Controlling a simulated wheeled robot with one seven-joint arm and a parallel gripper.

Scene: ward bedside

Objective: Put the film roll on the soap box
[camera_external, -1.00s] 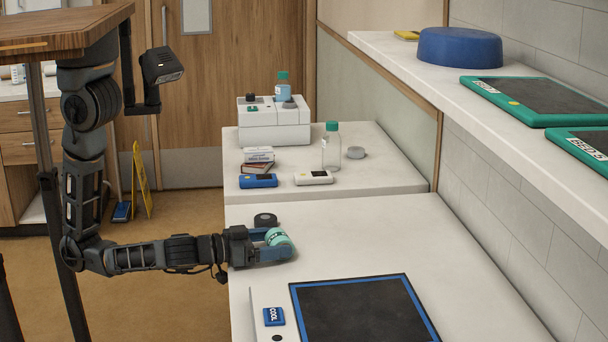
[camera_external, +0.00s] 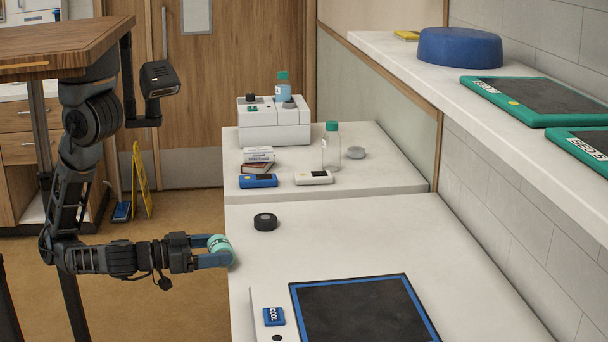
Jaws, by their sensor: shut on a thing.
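The film roll, a teal roll (camera_external: 219,243), is between the fingers of my gripper (camera_external: 222,256), which is shut on it. My gripper is at the left edge of the near white counter, with the roll raised. The soap box seems to be the small white box with printed lettering (camera_external: 259,154). It lies on top of a dark red box or book (camera_external: 257,168) on the farther white counter, well beyond my gripper. Nothing lies on its top.
A black roll (camera_external: 265,222) lies on the near counter (camera_external: 340,230). On the far counter stand a blue device (camera_external: 258,181), a white device (camera_external: 313,178), a clear bottle with a green cap (camera_external: 331,147) and a white machine (camera_external: 274,122). A blue-framed dark panel (camera_external: 360,312) lies in front.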

